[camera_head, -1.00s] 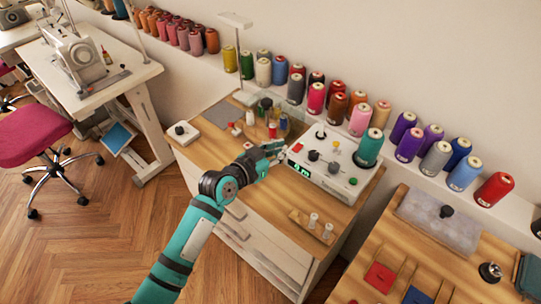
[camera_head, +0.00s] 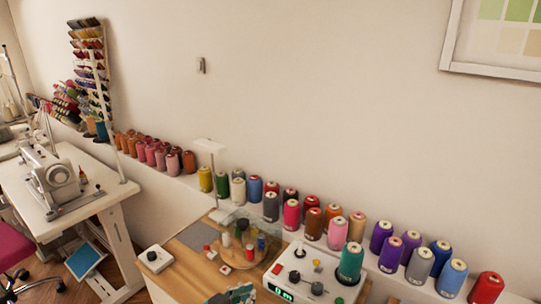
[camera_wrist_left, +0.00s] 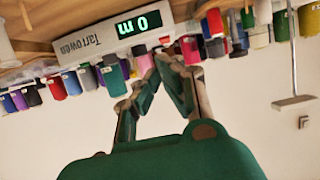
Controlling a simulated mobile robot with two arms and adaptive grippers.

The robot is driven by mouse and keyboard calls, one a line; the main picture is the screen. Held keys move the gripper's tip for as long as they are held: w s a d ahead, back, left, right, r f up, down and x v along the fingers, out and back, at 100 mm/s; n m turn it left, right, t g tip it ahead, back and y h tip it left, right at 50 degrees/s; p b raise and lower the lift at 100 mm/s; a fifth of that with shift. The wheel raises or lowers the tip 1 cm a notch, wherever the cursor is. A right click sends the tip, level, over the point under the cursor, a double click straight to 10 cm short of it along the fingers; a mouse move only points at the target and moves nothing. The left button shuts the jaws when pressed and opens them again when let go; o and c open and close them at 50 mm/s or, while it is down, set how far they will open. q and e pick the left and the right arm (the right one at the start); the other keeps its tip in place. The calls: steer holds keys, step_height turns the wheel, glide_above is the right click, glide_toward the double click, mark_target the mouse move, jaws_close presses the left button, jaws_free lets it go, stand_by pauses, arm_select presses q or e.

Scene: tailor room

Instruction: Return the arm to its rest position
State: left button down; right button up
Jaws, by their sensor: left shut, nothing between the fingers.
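My left gripper (camera_head: 238,294) shows only as a teal piece at the bottom edge of the head view, in front of the wooden table (camera_head: 190,262). The rest of that arm is out of the picture. In the left wrist view, which is upside down, both fingers of the left gripper (camera_wrist_left: 165,58) meet at their tips with nothing between them. A white winding machine (camera_head: 318,282) with a green display stands just right of the gripper in the head view. It also shows in the wrist view (camera_wrist_left: 95,42). My right gripper is not in view.
Many thread spools, such as a red one (camera_head: 486,288), line the shelf along the wall. A teal spool (camera_head: 350,263) stands on the machine. A round clear-covered stand (camera_head: 240,258) holds small spools. A sewing machine (camera_head: 55,180) stands at left.

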arm_select(q)
steer(key=s+a+f+n+g+y, duration=0.25)
steer(key=s+a, duration=0.25)
steer(key=s, duration=0.4)
steer(key=s+a+f+n+g+y, duration=0.1)
steer(key=s+a+f+g+y, duration=0.2)
steer(key=s, duration=0.7)
steer(key=s+a+f+n+g+y, duration=0.1)
steer(key=s+a+f+g+y, duration=0.15)
steer(key=s+a, duration=0.5)
step_height(320, 180, down, 26)
steer(key=s+d+g, duration=0.1)
steer(key=s+d, duration=0.1)
steer(key=s, duration=0.1)
steer(key=s+a+f+g, duration=0.1)
steer(key=s+a+f, duration=0.2)
steer(key=s+f, duration=1.3)
steer(key=shift+s+f+g, duration=0.15)
steer(key=shift+s+g, duration=0.15)
steer(key=shift+s, duration=0.05)
steer(key=shift+m, duration=0.25)
